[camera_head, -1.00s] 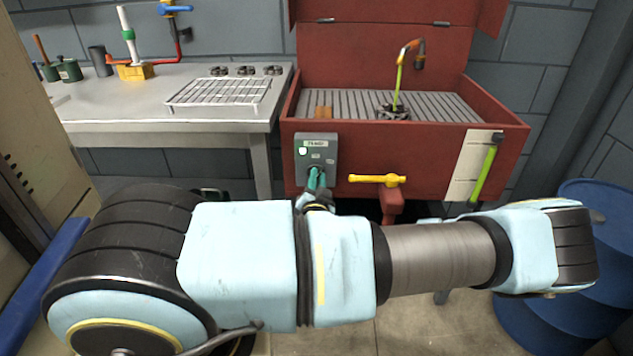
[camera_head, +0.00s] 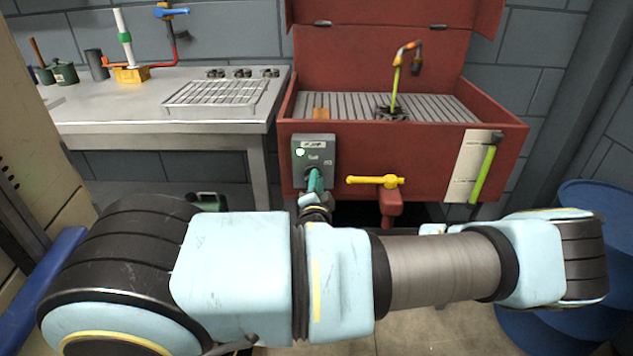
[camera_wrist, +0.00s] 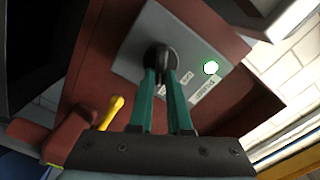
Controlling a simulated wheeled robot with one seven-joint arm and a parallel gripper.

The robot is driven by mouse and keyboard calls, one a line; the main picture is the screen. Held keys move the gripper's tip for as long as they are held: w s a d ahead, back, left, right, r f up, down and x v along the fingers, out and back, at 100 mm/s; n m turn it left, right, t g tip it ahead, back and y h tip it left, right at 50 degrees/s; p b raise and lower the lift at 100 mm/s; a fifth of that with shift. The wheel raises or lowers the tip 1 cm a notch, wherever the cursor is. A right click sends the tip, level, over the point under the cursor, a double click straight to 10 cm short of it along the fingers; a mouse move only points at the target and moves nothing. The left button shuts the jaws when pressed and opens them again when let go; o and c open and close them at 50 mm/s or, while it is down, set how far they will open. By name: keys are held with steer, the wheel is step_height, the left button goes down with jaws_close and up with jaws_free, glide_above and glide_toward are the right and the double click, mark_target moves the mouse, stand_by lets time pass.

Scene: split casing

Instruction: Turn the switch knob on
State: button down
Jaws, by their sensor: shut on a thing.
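The grey switch box (camera_head: 325,150) is mounted on the front of the red basin unit. A round light on it (camera_head: 300,152) glows pale green, and it also shows in the wrist view (camera_wrist: 210,67). The dark round switch knob (camera_wrist: 160,56) is on the box face in the wrist view. My gripper (camera_wrist: 160,70) has two green fingers shut on the knob, one on each side. In the head view my gripper (camera_head: 315,179) is at the lower part of the box, and the knob is mostly hidden behind it.
A yellow-handled valve (camera_head: 376,181) is close right of my gripper, on a red pipe (camera_head: 391,207). It also shows in the wrist view (camera_wrist: 113,108). A white worktop (camera_head: 110,115) is on the left. A blue barrel (camera_head: 600,210) stands at the right.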

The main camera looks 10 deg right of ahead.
steer(key=c, duration=0.9)
jaws_free()
steer(key=shift+o, duration=0.2)
steer(key=shift+s, duration=0.15)
steer(key=s+a+p, duration=0.2)
steer(key=s, duration=0.8)
steer(key=shift+s, duration=0.2)
steer(key=shift+f, duration=0.1)
